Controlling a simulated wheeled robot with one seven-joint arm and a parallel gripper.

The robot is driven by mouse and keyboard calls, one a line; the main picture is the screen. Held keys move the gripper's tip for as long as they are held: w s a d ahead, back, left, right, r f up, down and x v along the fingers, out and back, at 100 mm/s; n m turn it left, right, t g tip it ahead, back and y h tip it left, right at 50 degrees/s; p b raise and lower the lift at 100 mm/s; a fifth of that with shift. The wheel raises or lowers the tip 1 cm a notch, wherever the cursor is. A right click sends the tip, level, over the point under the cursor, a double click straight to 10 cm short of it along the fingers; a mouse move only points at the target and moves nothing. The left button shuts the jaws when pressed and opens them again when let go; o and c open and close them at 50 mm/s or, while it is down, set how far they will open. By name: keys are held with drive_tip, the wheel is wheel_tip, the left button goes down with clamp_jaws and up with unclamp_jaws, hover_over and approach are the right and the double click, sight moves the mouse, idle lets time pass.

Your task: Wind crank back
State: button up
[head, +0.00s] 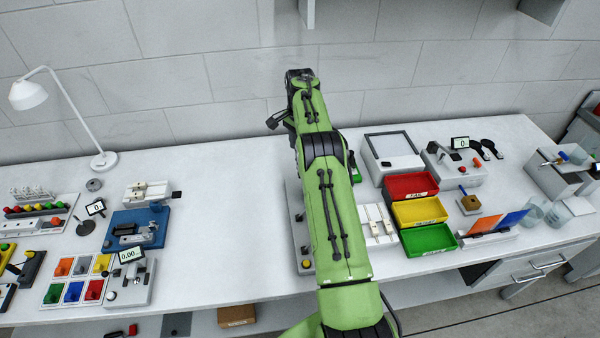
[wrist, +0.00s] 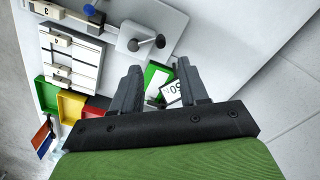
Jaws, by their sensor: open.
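My gripper (wrist: 158,72) is open, its two dark fingers apart with nothing held between them. Just past the fingertips in the wrist view is a pale block (wrist: 128,35) carrying a dark crank-like part (wrist: 147,43) with two round ends. The fingers are apart from it as far as I can tell. A green unit with a small display (wrist: 174,92) shows between and behind the fingers. The crank is hidden there.
Red (head: 411,185), yellow (head: 419,211) and green (head: 429,239) trays stand right of my arm, beside a white drawer unit (head: 377,225). A blue fixture (head: 137,229) and a white lamp (head: 103,160) are at left. The bench between them and my arm is clear. A wall stands behind.

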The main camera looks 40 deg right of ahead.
wheel_tip(320, 180, down, 10)
drive_tip(key=shift+f, duration=0.15)
clamp_jaws()
